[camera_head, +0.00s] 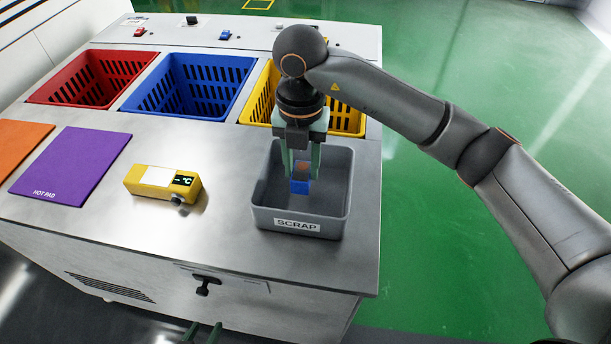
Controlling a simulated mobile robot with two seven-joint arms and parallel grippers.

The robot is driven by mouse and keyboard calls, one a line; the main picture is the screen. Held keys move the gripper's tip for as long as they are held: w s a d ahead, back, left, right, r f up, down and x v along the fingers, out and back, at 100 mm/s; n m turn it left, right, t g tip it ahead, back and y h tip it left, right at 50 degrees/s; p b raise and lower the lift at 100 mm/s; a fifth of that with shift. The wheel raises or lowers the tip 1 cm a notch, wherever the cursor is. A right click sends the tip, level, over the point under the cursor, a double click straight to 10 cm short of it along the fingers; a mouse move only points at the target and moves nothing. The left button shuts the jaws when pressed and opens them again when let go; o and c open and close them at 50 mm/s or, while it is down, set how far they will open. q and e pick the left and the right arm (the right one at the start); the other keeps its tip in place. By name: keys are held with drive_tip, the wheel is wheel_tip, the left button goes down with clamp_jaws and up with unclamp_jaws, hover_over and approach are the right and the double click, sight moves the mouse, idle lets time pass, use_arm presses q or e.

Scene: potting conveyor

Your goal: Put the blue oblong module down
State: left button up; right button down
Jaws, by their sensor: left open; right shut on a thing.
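My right gripper (302,174) points down into the grey bin marked SCRAP (299,225). It is shut on the blue oblong module (300,187), which shows blue low between the green fingers with an orange-brown patch above. The module appears within the bin's walls; I cannot tell whether it touches the bin floor. My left gripper (203,333) shows only as two green fingertips at the bottom edge, apart and empty, in front of the counter.
A yellow thermometer box (152,187) lies left of the bin. A purple hot pad (72,166) and an orange pad (19,145) lie further left. Red (90,80), blue (186,86) and yellow (351,119) baskets are set behind. Bare metal surrounds the thermometer box.

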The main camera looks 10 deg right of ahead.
sight(305, 171)
drive_tip(key=f, duration=0.3)
drive_tip(key=shift+s+d+f, duration=0.1)
drive_tip(key=shift+d+f, duration=0.05)
drive_tip(key=shift+d, duration=0.25)
drive_tip(key=shift+f, duration=0.3)
drive_tip(key=shift+c, duration=2.2)
unclamp_jaws()
drive_tip(key=shift+f, duration=0.1)
drive_tip(key=shift+r, duration=0.25)
wheel_tip(305, 171, up, 10)
drive_tip(key=shift+r+p, duration=0.25)
drive_tip(key=shift+p, duration=0.15)
drive_tip(key=shift+r, duration=0.65)
